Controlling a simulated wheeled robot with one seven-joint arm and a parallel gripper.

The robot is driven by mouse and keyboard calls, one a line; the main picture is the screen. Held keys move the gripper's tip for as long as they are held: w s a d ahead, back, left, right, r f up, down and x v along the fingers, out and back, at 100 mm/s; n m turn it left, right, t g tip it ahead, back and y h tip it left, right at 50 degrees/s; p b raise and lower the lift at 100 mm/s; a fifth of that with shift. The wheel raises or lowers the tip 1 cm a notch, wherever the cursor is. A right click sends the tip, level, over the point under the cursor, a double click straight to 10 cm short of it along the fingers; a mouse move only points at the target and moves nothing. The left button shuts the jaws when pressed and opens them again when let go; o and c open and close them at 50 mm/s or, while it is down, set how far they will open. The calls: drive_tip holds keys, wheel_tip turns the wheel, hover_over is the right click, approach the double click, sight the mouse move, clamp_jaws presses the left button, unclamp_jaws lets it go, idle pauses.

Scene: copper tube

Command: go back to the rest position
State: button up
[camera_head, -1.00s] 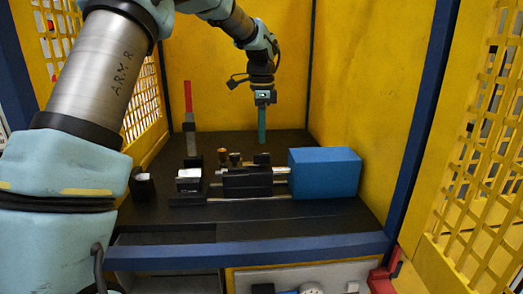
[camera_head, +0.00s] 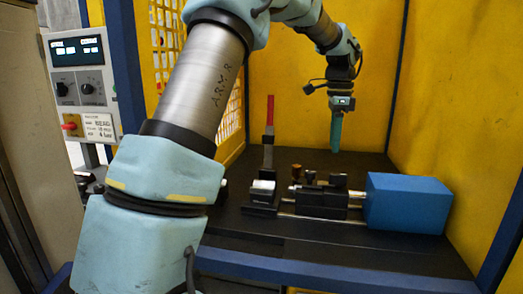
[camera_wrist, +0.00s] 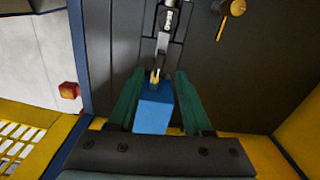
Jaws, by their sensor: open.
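My gripper (camera_head: 336,145) hangs fingers down above the back right of the dark worktable, clear of the machine. In the wrist view its two green fingers (camera_wrist: 158,78) are spread apart with nothing gripped between them. The blue box (camera_head: 408,203) at the right end of the machine shows below and between the fingers in the wrist view (camera_wrist: 153,112). The black clamping machine (camera_head: 320,200) lies left of the blue box, with rails along its front. No copper tube can be made out clearly.
A red upright strip on a grey post (camera_head: 268,150) stands at the back left. Yellow walls (camera_head: 300,85) enclose the table, with a blue beam (camera_head: 300,268) along its front. A control panel (camera_head: 82,85) stands outside the cell at the left. Air around my gripper is clear.

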drive_tip(key=s+a+f+n, duration=0.2)
drive_tip(key=a+f+n, duration=0.25)
drive_tip(key=a, duration=0.45)
drive_tip(key=s+a+f+n, duration=0.1)
drive_tip(key=a+f+n, duration=0.3)
drive_tip(key=a, duration=0.6)
drive_tip(key=s+a+f+n, duration=0.2)
drive_tip(key=s+a+n, duration=0.3)
drive_tip(key=s+a, duration=0.1)
drive_tip(key=s+a+f+n+t, duration=0.1)
drive_tip(key=s+a+f+n, duration=0.2)
drive_tip(key=s+a+n, duration=0.3)
drive_tip(key=shift+s+a, duration=0.2)
drive_tip(key=shift+a, duration=0.85)
